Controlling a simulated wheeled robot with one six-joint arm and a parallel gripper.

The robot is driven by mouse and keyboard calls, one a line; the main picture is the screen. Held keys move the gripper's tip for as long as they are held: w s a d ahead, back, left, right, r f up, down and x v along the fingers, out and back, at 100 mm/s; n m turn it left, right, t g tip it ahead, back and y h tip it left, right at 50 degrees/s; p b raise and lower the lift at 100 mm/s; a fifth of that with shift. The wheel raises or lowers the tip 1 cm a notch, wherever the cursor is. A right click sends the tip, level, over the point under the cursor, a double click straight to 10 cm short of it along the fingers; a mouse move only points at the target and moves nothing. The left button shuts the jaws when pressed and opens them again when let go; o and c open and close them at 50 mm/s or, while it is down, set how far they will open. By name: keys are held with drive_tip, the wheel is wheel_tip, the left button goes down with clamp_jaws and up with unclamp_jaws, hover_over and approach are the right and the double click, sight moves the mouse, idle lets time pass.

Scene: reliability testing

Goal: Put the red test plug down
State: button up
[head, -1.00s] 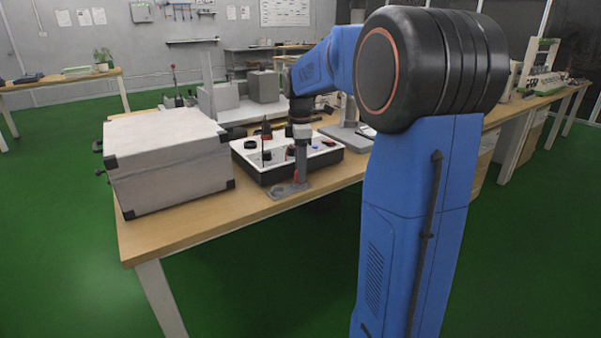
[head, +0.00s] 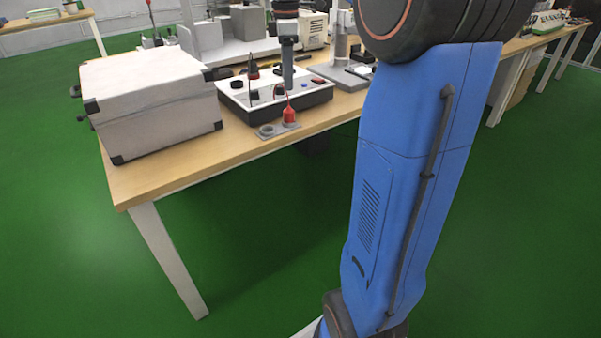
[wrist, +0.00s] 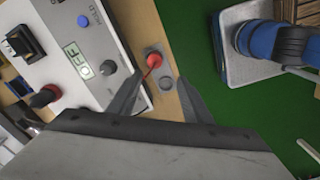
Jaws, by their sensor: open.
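The red test plug (head: 289,113) stands upright in the grey two-hole holder (head: 268,131) at the bench's front edge. A thin red lead or pin rises from it.
The tester (head: 318,97), with knobs and a display reading OFF (wrist: 78,59), lies behind the holder. A black plug with a red base (head: 253,69) stands on it. A large pale case (head: 150,105) is at left. Green floor lies in front of the bench.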

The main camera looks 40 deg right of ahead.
drive_tip(key=s+a+f+m+t, duration=0.1)
drive_tip(key=s+a+f+m, duration=0.2)
drive_tip(key=s+a, duration=0.35)
drive_tip(key=s+a+f+m+t, duration=0.1)
drive_tip(key=s+a+f+m, duration=0.2)
drive_tip(key=s, duration=0.6)
drive_tip(key=s+a+f+m+t, duration=0.1)
drive_tip(key=s+a+f+m, duration=0.1)
drive_tip(key=s+f, duration=0.3)
drive_tip(key=s+a+f+m+t, duration=0.1)
drive_tip(key=s+a+f+m, duration=0.2)
drive_tip(key=s, duration=0.5)
wheel_tip(320, 180, down, 2)
drive_tip(key=shift+s+a+f+m+t, duration=0.2)
drive_tip(key=shift+s+m+t, duration=0.1)
drive_tip(key=shift+m, duration=0.4)
